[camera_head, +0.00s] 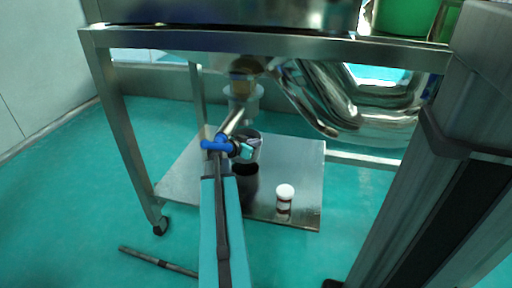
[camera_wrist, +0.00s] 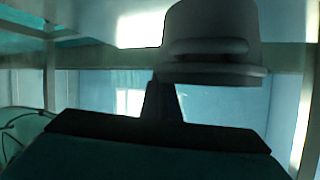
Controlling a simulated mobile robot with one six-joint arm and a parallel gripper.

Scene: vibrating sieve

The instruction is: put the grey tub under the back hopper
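In the head view my teal arm reaches in under a metal frame. My gripper (camera_head: 246,149) is near the middle, above the lower shelf, with its fingertips not clear. A light grey, rimmed, cup-like body (camera_head: 243,92) is just beyond and above it, under a brownish outlet (camera_head: 244,72); it may be the grey tub or part of the spout. A dark cylinder (camera_head: 246,188) stands on the shelf, partly hidden by my arm. In the wrist view a grey round body with a stepped rim (camera_wrist: 210,45) is close above a dark finger-like part (camera_wrist: 162,102). I cannot tell whether it is gripped.
A white-capped jar (camera_head: 284,199) stands on the steel lower shelf (camera_head: 307,160), to the right. A curved steel chute (camera_head: 375,118) hangs at the right, and the frame's upper beam (camera_head: 270,47) crosses above. Frame legs (camera_head: 127,140) bound the left. The shelf's right part is mostly clear.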

